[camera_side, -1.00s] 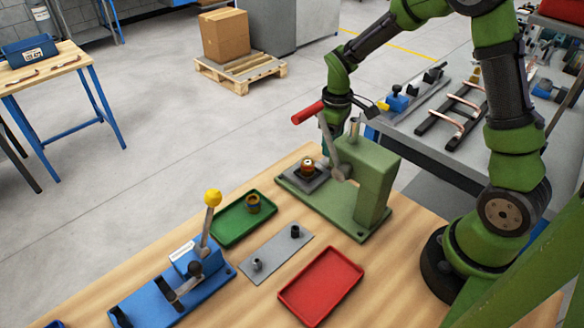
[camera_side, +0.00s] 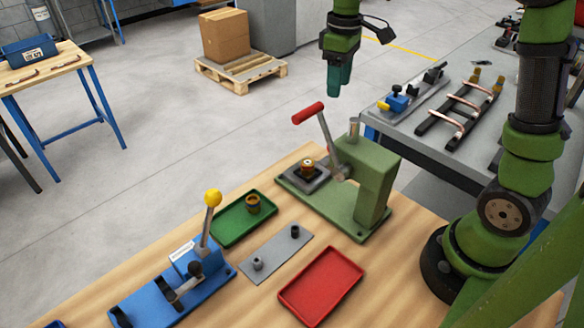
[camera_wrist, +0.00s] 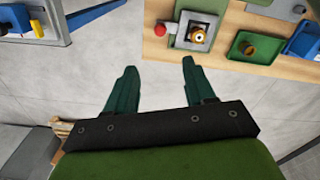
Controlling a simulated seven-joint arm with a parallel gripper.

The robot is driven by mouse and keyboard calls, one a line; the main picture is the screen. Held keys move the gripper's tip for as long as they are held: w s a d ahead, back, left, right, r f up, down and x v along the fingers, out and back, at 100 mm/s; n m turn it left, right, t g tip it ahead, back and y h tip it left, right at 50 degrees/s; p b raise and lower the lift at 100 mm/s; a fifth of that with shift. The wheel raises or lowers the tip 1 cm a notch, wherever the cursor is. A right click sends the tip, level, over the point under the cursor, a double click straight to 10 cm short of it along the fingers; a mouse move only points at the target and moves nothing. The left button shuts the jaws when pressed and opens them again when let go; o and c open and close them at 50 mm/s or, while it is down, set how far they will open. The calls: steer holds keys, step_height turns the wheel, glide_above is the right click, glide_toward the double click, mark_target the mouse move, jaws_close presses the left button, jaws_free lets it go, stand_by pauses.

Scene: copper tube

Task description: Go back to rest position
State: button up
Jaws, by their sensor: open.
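My gripper (camera_side: 339,84) hangs in the air beyond the wooden table, pointing down, with nothing in it. In the wrist view its two green fingers (camera_wrist: 155,85) are spread apart with bare floor between them. The green lever press (camera_side: 362,185) stands on the table, its red-handled lever (camera_side: 309,113) raised. A small brass and dark part (camera_side: 307,167) sits on the press's base plate, and it also shows in the wrist view (camera_wrist: 197,36). My gripper is clear of the press and touches nothing.
The table holds a green tray (camera_side: 226,233) with a brass part (camera_side: 253,204), a grey plate (camera_side: 272,256), an empty red tray (camera_side: 321,284) and a blue lever fixture (camera_side: 160,303). A grey bench (camera_side: 409,150) carries copper tubes (camera_side: 474,103). Space around my gripper is free.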

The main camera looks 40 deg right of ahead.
steer(key=s+a+m+t, duration=0.2)
steer(key=s+a, duration=0.1)
steer(key=s, duration=0.2)
steer(key=s+a+r+m+t+y, duration=0.1)
steer(key=s+a+m+t, duration=0.1)
steer(key=s, duration=0.3)
steer(key=s+a+m+t+y, duration=0.1)
steer(key=s+a+m+t, duration=0.1)
steer(key=s, duration=0.3)
steer(key=shift+a+r+m+t, duration=0.2)
steer(key=shift+a+m, duration=0.25)
steer(key=shift+a+r+m+t, duration=0.2)
steer(key=shift+a+m, duration=0.25)
steer(key=shift+s+a+r, duration=0.1)
steer(key=shift+s+r, duration=0.1)
steer(key=shift+s, duration=0.05)
steer(key=shift+s+r, duration=0.1)
steer(key=shift+r, duration=0.2)
